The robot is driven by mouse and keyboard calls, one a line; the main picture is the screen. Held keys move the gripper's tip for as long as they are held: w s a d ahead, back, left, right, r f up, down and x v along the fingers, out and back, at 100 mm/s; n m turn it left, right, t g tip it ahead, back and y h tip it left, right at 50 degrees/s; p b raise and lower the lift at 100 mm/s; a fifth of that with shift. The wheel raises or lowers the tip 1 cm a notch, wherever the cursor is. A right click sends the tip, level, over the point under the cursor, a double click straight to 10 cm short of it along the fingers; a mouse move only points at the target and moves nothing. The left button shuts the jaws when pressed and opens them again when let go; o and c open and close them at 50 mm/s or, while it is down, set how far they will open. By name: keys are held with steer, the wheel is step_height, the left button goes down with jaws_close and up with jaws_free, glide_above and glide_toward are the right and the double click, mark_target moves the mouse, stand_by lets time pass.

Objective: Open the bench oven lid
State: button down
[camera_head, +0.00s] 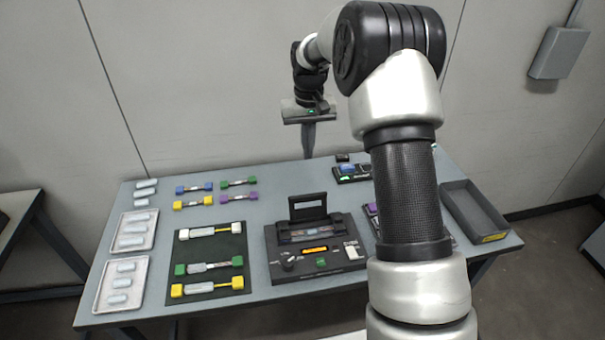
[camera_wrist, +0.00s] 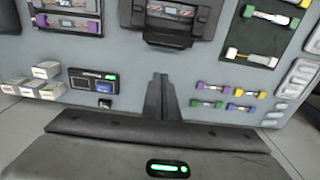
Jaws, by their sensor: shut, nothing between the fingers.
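My gripper (camera_head: 308,150) is shut and empty, pointing down above the back edge of the table; its closed fingers show in the wrist view (camera_wrist: 160,85). The bench oven appears to be the dark unit (camera_head: 372,210) right of the middle, mostly hidden behind my arm in the head view. In the wrist view, this unit (camera_wrist: 67,25) is at the top left, cut by the frame edge, with a pale piece with purple on it. I cannot tell how its lid stands. My gripper is apart from it.
A black splicer (camera_head: 315,250) with a raised flap stands mid-table. A small device with a green light (camera_head: 345,172) is at the back. A dark mat (camera_head: 210,250), coloured-ended holders and pale trays (camera_head: 120,285) lie left. An empty grey bin (camera_head: 475,210) is right.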

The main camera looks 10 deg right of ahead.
step_height(320, 180, down, 3)
steer(key=w, duration=0.1)
glide_above(308, 205)
steer(key=w+d, duration=0.1)
steer(key=w, duration=0.2)
steer(key=shift+s+f, duration=0.2)
steer(key=shift+f, duration=3.8)
steer(key=shift+f, duration=0.1)
